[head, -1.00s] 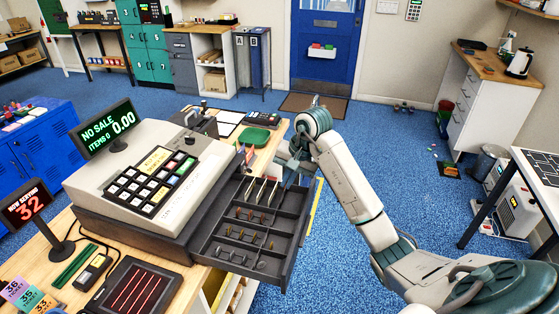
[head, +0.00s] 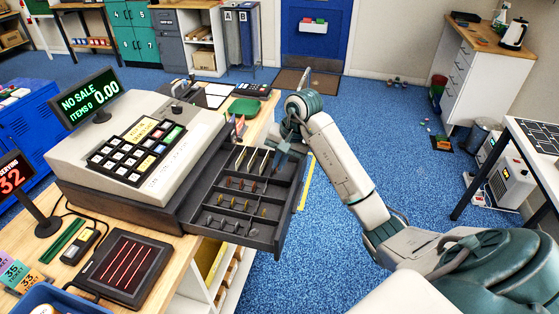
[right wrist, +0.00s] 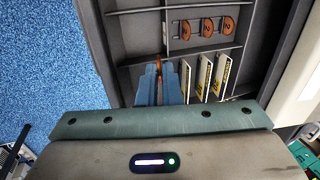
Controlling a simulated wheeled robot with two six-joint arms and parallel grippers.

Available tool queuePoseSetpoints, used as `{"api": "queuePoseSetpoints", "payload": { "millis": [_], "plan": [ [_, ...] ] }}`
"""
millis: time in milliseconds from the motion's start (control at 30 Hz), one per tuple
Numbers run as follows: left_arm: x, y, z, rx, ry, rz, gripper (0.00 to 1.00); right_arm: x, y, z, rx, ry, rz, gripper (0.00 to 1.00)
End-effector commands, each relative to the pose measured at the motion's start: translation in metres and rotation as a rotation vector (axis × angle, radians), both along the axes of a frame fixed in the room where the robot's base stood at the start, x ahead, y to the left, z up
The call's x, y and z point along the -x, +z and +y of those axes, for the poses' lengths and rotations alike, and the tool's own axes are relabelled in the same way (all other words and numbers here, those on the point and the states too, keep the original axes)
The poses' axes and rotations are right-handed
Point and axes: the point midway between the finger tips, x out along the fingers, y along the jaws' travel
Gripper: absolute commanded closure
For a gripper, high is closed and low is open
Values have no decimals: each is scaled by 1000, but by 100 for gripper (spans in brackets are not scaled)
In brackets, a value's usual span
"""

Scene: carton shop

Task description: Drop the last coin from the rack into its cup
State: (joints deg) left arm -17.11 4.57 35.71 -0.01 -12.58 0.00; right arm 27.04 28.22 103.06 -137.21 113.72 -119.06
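The open cash drawer (head: 285,215) is dark grey with several compartments. Copper coins (head: 240,184) stand on edge in its middle row; in the right wrist view copper coins marked 2 (right wrist: 206,27) sit in slots. Silver coins (head: 228,203) stand in the front row. A narrow column of cups runs down the drawer's right side. My right gripper (head: 283,152) is low over the back right of the drawer. In the right wrist view its blue fingers (right wrist: 159,75) are closed on a thin copper coin (right wrist: 159,63), seen edge-on beside a divider. My left gripper is out of view.
White-yellow cards (right wrist: 205,77) stand upright beside my right fingers. The cash register (head: 135,150) is behind the drawer, on the left. Blue floor is open right of the drawer.

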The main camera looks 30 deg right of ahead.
Motion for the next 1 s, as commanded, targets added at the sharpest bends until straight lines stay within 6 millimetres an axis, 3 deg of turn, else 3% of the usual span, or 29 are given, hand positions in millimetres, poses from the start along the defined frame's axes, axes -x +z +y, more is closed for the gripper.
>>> {"api": "queuePoseSetpoints", "payload": {
  "millis": [33, 100, 467, 633, 1000],
  "plan": [
    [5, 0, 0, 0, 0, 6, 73, 0, 0, 0, 0, 0, 0, 84],
    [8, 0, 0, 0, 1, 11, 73, 0, 0, 0, 0, 0, 0, 73],
    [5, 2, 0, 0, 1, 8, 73, 1, 6, -1, 1, -2, -1, 73],
    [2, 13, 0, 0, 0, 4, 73, 6, 33, -7, 3, 0, -3, 73],
    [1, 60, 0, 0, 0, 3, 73, 20, 91, -18, 1, 0, 0, 73]
  ]
}}
